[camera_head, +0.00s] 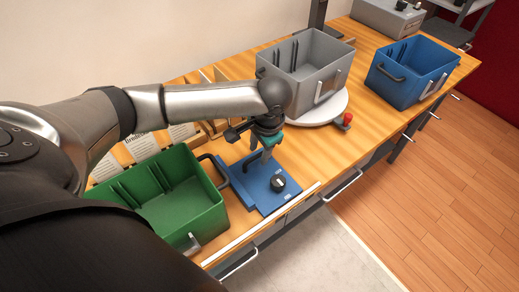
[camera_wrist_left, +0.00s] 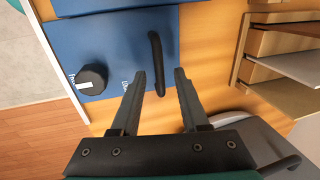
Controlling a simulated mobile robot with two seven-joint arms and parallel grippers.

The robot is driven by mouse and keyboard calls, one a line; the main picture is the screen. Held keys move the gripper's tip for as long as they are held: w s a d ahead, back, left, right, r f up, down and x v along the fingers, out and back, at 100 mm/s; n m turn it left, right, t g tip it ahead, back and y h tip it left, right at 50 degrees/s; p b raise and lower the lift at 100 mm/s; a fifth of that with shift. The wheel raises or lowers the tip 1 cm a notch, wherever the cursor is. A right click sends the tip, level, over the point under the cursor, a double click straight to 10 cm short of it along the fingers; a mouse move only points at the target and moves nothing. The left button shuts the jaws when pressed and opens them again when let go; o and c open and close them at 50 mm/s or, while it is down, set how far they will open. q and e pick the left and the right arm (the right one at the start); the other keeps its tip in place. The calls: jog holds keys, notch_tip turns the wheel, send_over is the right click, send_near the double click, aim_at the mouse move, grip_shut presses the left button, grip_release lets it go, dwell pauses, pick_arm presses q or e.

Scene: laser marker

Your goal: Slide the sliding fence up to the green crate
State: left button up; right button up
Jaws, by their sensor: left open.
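The blue sliding fence (camera_head: 248,186) lies flat on the wooden bench, just right of the green crate (camera_head: 185,213). It has a black upright handle (camera_wrist_left: 157,62) and a black round knob (camera_head: 278,183), which also shows in the left wrist view (camera_wrist_left: 92,79). My left gripper (camera_head: 266,155) points down over the fence beside the handle. In the left wrist view its open fingers (camera_wrist_left: 160,82) are on either side of the handle's near end; I cannot tell whether they touch it. My right gripper is not in view.
A grey crate (camera_head: 328,60) sits on a round white turntable (camera_head: 318,108) with a red knob. A blue crate (camera_head: 414,72) stands farther right. A wooden rack (camera_head: 206,132) with cards lies along the wall. Bare bench shows right of the fence.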

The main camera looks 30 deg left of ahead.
pick_arm(q)
grip_shut()
dwell(1.3)
